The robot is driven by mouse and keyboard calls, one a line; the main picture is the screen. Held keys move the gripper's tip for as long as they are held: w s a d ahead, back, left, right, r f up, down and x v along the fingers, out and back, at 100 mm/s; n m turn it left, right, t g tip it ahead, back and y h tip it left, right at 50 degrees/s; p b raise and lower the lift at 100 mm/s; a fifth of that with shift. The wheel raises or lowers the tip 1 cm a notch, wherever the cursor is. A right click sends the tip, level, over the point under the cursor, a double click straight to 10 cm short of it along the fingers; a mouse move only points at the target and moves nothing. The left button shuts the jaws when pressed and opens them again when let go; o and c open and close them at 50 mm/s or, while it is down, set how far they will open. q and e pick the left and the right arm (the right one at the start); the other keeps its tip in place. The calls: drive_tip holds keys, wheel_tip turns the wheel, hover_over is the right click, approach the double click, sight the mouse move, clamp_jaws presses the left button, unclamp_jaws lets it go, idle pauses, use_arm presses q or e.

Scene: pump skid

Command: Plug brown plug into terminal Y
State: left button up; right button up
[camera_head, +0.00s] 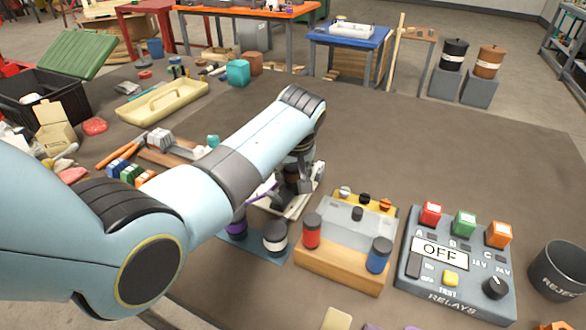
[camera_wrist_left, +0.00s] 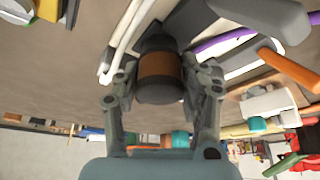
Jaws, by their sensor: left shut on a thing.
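My left gripper (camera_head: 297,188) is low over the table in the head view, partly hidden behind my own arm. In the left wrist view the gripper (camera_wrist_left: 164,88) is shut on the brown plug (camera_wrist_left: 158,66), a dark cylinder with a brown band, one finger on each side. A purple plug (camera_head: 237,226) and a black plug with a white band (camera_head: 275,237) stand on a blue mat just in front of the gripper. No terminal marked Y can be read in either view. My right gripper does not show.
Right of the gripper is a wooden-based block (camera_head: 340,263) with red and blue cylinders. Beyond it are the relay box (camera_head: 456,262) reading OFF and a dark reject bin (camera_head: 557,272). Tools and a cream tray (camera_head: 163,102) lie left. The table behind the relay box is clear.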

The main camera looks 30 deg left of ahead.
use_arm(q)
drive_tip(key=o, duration=1.4)
drive_tip(key=v, duration=1.2)
drive_tip(key=shift+a, duration=0.1)
drive_tip(key=shift+f, duration=0.1)
